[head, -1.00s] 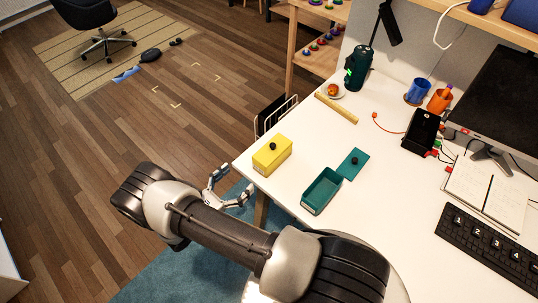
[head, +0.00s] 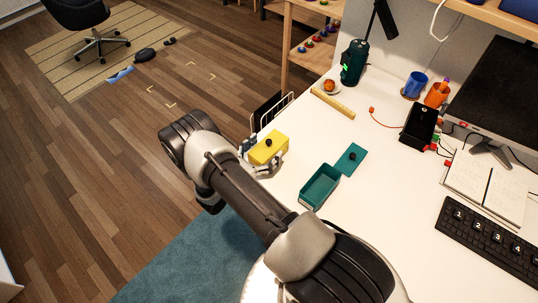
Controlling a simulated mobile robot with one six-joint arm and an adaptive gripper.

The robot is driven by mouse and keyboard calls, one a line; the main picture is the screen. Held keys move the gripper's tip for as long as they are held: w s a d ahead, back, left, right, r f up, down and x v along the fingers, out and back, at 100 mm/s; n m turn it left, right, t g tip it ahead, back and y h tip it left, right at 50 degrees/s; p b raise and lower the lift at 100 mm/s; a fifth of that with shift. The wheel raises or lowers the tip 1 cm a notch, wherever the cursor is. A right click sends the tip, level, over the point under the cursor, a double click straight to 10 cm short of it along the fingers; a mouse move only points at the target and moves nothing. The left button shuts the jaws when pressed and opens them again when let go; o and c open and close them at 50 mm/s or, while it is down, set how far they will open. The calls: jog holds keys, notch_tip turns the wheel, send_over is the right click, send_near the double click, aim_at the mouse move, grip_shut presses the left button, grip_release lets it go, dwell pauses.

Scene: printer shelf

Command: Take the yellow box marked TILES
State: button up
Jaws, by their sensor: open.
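The yellow box (head: 270,146) sits at the left edge of the white desk, with a black knob on its lid. No lettering on it can be read from here. My gripper (head: 261,159) is open at the box, with one finger near its left end and the other near its right front corner. My arm hides part of the gripper and the box's lower front. I cannot tell whether the fingers touch the box.
An open teal box (head: 318,190) and its teal lid (head: 351,159) lie to the right on the desk (head: 290,215). A wire rack (head: 271,110) stands behind the yellow box.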

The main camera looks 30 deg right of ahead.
jog(key=shift+w+d, duration=0.1)
jog(key=shift+d, duration=0.15)
jog(key=shift+c, duration=0.4)
jog(key=c, duration=1.5)
